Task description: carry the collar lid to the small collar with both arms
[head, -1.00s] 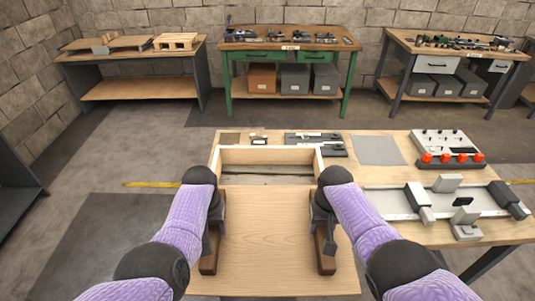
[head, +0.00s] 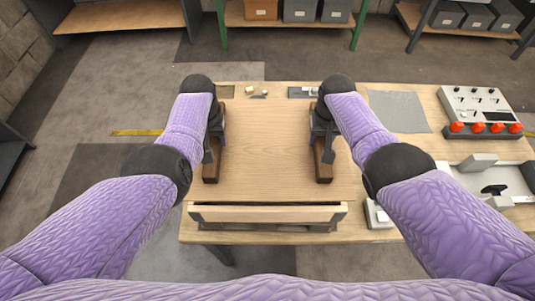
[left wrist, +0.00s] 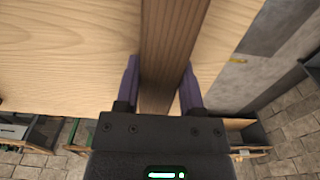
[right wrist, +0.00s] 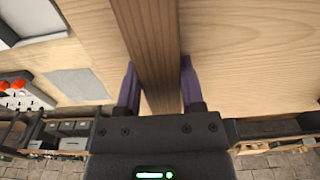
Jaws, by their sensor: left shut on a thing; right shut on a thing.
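The collar lid (head: 268,150) is a pale wooden panel with a dark brown bar (head: 211,172) along its left side and another bar (head: 323,168) along its right. My left gripper (left wrist: 160,82) is shut on the left bar, and my right gripper (right wrist: 158,80) is shut on the right bar. The small collar (head: 268,214) is a pale wooden frame on the table. Its near wall shows just in front of the lid's near edge, and the lid hides the rest. I cannot tell whether the lid touches the collar.
The wooden worktable (head: 440,125) extends to the right. On it are a grey mat (head: 398,110), a control box with red buttons (head: 482,110) and a grey fixture (head: 485,172). Small parts (head: 257,91) lie behind the lid. Other benches stand at the back.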

